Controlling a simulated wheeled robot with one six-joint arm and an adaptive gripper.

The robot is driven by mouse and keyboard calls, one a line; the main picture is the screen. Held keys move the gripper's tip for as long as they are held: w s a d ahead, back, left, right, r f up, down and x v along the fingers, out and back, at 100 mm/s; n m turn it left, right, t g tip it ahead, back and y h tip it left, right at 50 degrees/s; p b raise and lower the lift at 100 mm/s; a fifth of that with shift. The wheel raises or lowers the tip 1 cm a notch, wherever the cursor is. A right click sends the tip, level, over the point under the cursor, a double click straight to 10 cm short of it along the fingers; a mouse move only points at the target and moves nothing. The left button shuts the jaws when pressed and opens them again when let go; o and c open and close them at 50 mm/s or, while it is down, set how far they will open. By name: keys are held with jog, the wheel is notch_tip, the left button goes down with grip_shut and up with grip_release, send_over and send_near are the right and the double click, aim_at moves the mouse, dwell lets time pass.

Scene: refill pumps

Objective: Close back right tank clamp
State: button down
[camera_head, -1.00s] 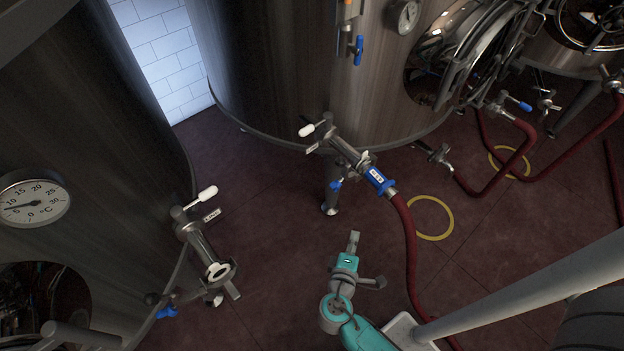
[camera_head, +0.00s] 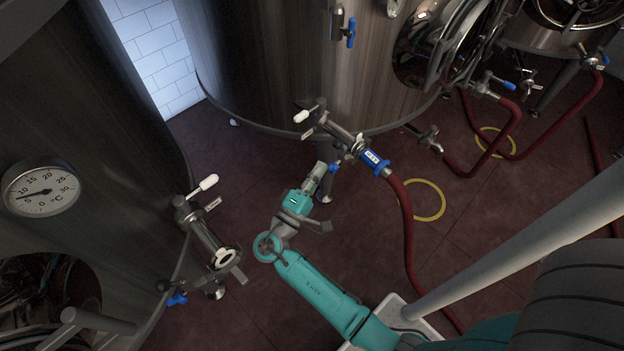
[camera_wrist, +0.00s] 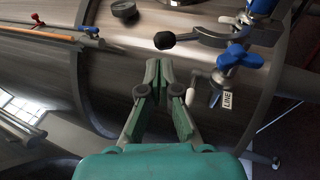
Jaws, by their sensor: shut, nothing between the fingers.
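The back tank (camera_head: 270,70) is a large steel cylinder with an outlet pipe and valve (camera_head: 335,130) low on its front. A hose coupling with a blue collar (camera_head: 374,160) joins the end of this pipe. The clamp at that joint is too small to read clearly in the head view. In the wrist view a metal lever with a black knob (camera_wrist: 165,40) sticks out to the left above a blue wing handle (camera_wrist: 235,57); I cannot tell if it is the clamp. My gripper (camera_head: 322,168) is shut and empty, just below and left of the joint; its fingers (camera_wrist: 158,70) point ahead, apart from the lever.
A left tank (camera_head: 70,120) with a dial (camera_head: 42,188) has its own white-handled outlet valve (camera_head: 205,232) near my arm. A red hose (camera_head: 407,230) runs down from the coupling. A white tag reading LINE (camera_wrist: 227,100) hangs by the blue handle. Open floor lies between the tanks.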

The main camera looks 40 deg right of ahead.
aim_at(342, 152)
jog(key=shift+x, duration=2.5)
jog(key=shift+d, duration=0.15)
